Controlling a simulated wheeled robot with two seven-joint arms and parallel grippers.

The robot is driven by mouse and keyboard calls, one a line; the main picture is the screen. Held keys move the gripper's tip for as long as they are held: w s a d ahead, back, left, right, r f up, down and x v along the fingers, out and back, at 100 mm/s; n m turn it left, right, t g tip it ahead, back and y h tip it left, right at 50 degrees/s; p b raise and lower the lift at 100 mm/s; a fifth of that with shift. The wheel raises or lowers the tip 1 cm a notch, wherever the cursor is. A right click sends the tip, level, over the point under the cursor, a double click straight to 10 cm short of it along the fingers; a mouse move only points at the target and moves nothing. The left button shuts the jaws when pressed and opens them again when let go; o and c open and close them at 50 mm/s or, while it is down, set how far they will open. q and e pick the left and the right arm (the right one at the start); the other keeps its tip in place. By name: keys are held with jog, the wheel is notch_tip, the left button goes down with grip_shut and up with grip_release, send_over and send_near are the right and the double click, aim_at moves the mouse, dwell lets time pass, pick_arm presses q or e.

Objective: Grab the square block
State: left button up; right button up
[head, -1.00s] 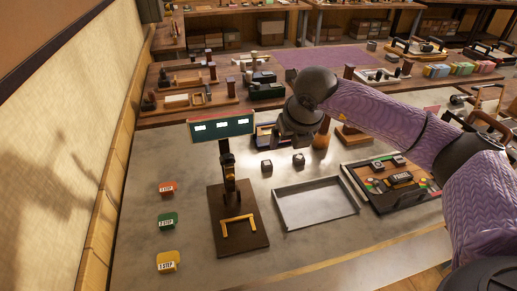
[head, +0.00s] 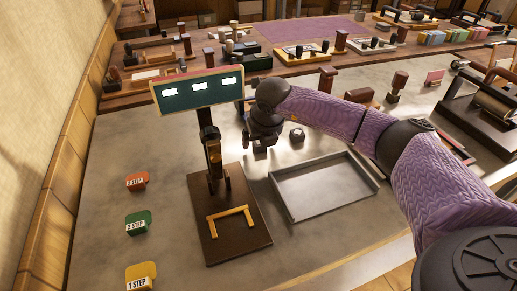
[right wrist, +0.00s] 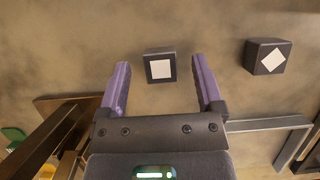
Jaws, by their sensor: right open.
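In the right wrist view, a dark block with a white square (right wrist: 160,67) on its top lies just beyond and between the fingertips of my right gripper. The gripper is open and empty, with a purple finger on each side. A second dark block with a white diamond (right wrist: 267,57) lies farther right, outside the fingers. The diamond block (head: 297,135) shows just right of the gripper. My left gripper is not in view.
A press on a brown base (head: 235,245) with a green display panel (head: 198,90) stands left of the gripper. An empty metal tray (head: 325,205) lies in front of it. Red, green and yellow step buttons (head: 138,222) line the left side. Wooden stamps stand behind.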

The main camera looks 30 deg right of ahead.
jog(key=shift+w+f, duration=0.1)
jog(key=shift+f, duration=0.2)
grip_shut()
jog(key=shift+r, duration=0.1)
